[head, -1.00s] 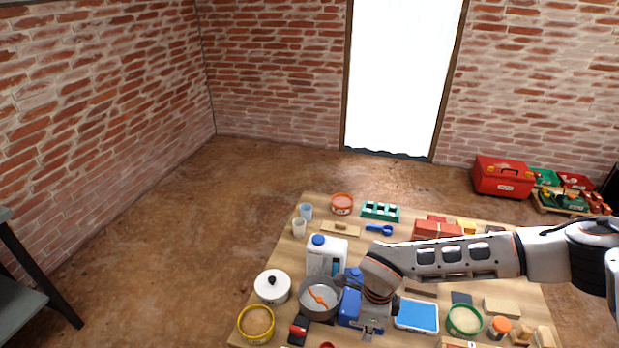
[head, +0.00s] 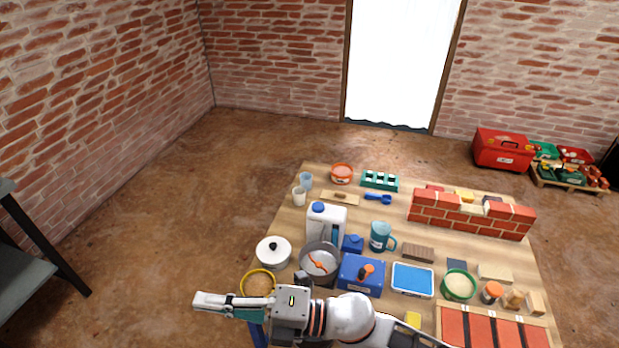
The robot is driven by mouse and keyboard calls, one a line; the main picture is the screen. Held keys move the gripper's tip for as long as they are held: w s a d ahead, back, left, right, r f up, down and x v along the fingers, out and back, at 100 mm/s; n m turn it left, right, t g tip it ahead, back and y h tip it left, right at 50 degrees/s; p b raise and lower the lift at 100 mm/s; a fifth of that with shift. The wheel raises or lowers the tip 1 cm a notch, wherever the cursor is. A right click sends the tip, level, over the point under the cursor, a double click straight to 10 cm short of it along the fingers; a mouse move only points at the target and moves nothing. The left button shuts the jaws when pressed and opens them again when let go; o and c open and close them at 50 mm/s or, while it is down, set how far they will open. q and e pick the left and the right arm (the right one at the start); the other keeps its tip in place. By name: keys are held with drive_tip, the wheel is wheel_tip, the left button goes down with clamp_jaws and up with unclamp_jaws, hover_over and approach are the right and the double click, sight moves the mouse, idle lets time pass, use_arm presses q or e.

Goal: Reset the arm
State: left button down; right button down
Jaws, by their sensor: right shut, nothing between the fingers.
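My right arm comes in from the bottom right of the head view. Its gripper (head: 225,303) points left, past the table's front left corner and over the floor. The gripper is shut with nothing in it. It passes in front of a yellow-rimmed tub (head: 258,284) and hides part of it. My left gripper is not in view.
The wooden table (head: 455,249) is crowded. It holds a grey pot (head: 319,263), a white lidded pot (head: 273,251), a white jug (head: 326,226), a blue box (head: 361,275), a teal mug (head: 380,236) and a small brick wall (head: 470,214). Floor to the left is free.

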drive_tip(key=w+d+f+m+t+h, duration=0.5)
drive_tip(key=w+d+m+t, duration=0.15)
drive_tip(key=d+m, duration=0.3)
drive_tip(key=w+d+f+m+t+h, duration=0.45)
drive_tip(key=d+m+t, duration=0.3)
drive_tip(key=m, duration=0.35)
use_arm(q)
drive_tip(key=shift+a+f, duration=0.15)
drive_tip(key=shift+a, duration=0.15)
use_arm(e)
drive_tip(key=s+d+f+m+g+h, duration=0.2)
drive_tip(key=s+d+f+m+h, duration=0.2)
drive_tip(key=d+f, duration=0.6)
drive_tip(key=s+d+f+m+g+h, duration=0.3)
drive_tip(key=s+d+f+m, duration=0.4)
drive_tip(key=d, duration=0.5)
wheel_tip(320, 180, down, 3)
drive_tip(key=shift+s+d+f+h, duration=0.1)
drive_tip(key=shift+s+d+h, duration=0.15)
drive_tip(key=shift+s+h, duration=0.55)
drive_tip(key=shift+s+y, duration=0.2)
drive_tip(key=shift+y, duration=0.05)
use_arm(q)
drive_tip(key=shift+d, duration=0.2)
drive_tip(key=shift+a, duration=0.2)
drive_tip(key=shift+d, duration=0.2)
